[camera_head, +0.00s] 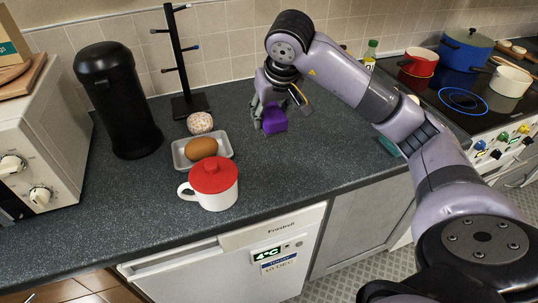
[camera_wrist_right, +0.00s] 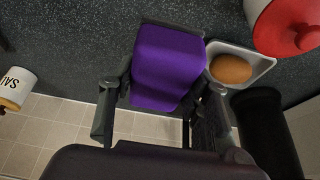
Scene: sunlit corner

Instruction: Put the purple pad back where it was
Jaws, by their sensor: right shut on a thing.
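The purple pad (camera_head: 274,119) is between the fingers of my right gripper (camera_head: 270,108), over the dark countertop near the back wall. In the right wrist view the purple pad (camera_wrist_right: 167,66) fills the space between the two fingers of the right gripper (camera_wrist_right: 160,100), which is shut on it. I cannot tell whether the pad touches the counter. My left gripper is not in view.
A stove with pots (camera_head: 466,50) is right. The counter's front middle is clear.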

